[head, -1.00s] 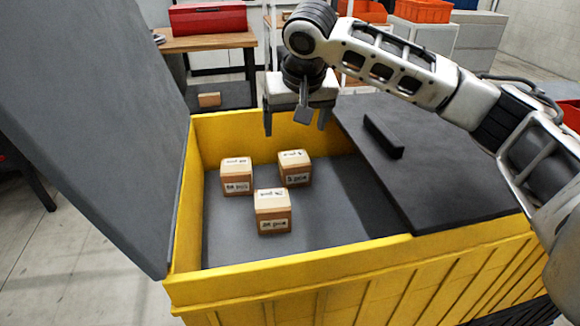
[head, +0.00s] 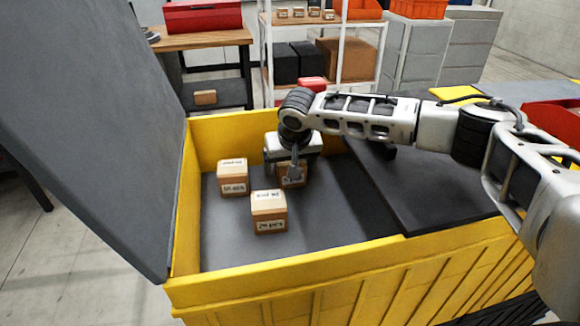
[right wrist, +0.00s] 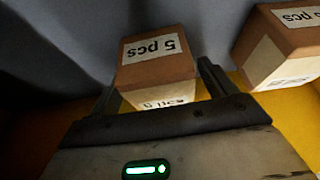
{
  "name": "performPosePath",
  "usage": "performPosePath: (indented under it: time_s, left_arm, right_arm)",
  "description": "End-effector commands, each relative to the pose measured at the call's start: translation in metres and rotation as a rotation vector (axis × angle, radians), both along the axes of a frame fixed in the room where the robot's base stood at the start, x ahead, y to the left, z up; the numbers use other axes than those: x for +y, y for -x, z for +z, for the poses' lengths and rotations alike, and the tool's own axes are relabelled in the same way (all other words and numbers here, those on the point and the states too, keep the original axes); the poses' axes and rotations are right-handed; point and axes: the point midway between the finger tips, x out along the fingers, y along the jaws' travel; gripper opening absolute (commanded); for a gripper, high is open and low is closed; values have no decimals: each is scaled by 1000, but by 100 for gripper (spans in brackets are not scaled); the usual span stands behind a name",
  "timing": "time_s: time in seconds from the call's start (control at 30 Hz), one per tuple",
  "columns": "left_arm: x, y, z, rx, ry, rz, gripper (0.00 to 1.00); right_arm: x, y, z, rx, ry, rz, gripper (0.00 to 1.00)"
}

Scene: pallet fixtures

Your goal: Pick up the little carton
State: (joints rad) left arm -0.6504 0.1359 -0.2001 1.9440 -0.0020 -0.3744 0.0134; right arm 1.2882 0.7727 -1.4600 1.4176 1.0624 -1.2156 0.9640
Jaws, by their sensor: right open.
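Three small tan cartons with white labels stand in the yellow bin. The rear right carton (head: 284,182) is partly hidden by my right gripper (head: 291,172), which is down inside the bin over it. In the right wrist view this carton (right wrist: 157,72), labelled "5 pcs", sits between the two spread fingers of my right gripper (right wrist: 160,90); I cannot tell whether they touch it. The left carton (head: 232,178) and front carton (head: 268,213) stand apart from it. Another carton (right wrist: 281,50) shows at the right of the wrist view. My left gripper is out of view.
The yellow bin (head: 300,262) has a grey lid panel raised at the left (head: 90,120) and a dark panel covering its right side (head: 440,190). Bare grey floor shows inside around the cartons. Shelves and a workbench (head: 200,40) stand behind.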

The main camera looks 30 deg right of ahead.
Motion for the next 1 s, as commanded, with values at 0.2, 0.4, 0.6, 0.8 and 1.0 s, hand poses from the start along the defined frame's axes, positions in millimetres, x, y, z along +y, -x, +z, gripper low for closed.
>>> performPosePath:
  time_s: [0.2, 0.4, 0.6, 0.8, 1.0]
  left_arm:
    - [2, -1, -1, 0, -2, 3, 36]
    - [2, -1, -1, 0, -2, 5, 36]
    - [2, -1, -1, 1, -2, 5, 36]
    - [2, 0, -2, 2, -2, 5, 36]
    - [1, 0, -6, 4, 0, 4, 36]
  right_arm:
    - [-1, -2, -6, 0, 0, 0, 84]
    - [-1, -2, -6, 0, 0, 0, 53]
    - [-1, -2, -5, -1, 0, 0, 32]
    - [-1, -3, -4, -1, 0, -1, 32]
    - [0, -3, 10, -5, -2, -1, 32]
